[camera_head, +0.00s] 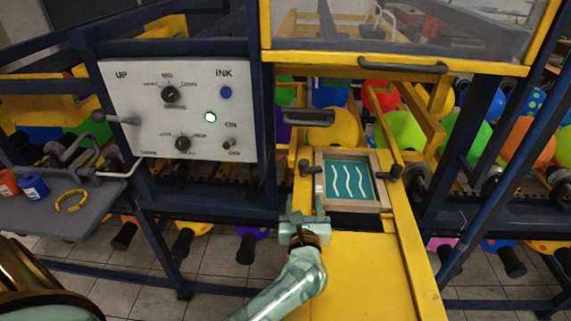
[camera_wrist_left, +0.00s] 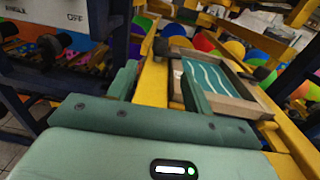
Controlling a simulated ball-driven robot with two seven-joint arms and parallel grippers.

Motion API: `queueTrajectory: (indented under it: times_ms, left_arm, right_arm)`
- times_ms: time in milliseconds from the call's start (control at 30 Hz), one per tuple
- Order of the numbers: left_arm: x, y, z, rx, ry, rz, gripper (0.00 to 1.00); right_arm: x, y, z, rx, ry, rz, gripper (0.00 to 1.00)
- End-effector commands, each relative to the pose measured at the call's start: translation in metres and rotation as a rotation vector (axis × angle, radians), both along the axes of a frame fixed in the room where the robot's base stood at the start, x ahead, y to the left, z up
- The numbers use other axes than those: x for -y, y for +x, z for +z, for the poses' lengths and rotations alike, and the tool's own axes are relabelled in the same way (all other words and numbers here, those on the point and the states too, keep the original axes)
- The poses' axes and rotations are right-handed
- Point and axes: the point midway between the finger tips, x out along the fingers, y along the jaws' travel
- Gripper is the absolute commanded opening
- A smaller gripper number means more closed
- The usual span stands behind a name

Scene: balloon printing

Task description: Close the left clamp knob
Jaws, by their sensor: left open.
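The left clamp knob (camera_head: 306,168) is dark and sits on the yellow frame, at the left side of the wooden-framed screen (camera_head: 381,168). The screen is teal with white wavy lines. A matching dark knob (camera_head: 395,171) sits at its right side. My left gripper (camera_head: 306,200) is open and empty, just in front of the left knob and apart from it. In the left wrist view, its two green fingers (camera_wrist_left: 160,84) straddle the yellow rail, with the screen (camera_wrist_left: 213,78) to the right. A dark knob shape (camera_wrist_left: 160,46) shows beyond the fingers. My right gripper is not in view.
A control panel (camera_head: 178,110) with dials stands at the left. A grey shelf (camera_head: 85,222) holds ink bottles and a yellow ring. A dark handle (camera_head: 308,117) is behind the left knob. Blue frame posts and several balloons surround the yellow table (camera_head: 365,270), whose front is clear.

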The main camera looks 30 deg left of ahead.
Motion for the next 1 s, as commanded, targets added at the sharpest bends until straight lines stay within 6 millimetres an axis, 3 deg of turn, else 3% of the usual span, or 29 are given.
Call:
queueTrajectory:
  times_ms: [100, 267, 700, 1000]
  left_arm:
    - [0.005, 0.006, 0.002, 0.014, 0.004, -0.004, 0.51]
    - [-0.008, 0.027, 0.002, 0.016, 0.006, -0.002, 0.51]
    - [-0.060, 0.120, -0.002, 0.012, 0.007, -0.002, 0.51]
    - [-0.073, 0.144, 0.001, 0.012, 0.005, -0.003, 0.51]
  right_arm:
    - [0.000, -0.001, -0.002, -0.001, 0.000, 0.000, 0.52]
    - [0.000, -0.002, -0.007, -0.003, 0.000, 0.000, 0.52]
    - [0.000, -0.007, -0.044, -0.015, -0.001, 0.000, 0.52]
    - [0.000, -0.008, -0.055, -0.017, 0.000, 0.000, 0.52]
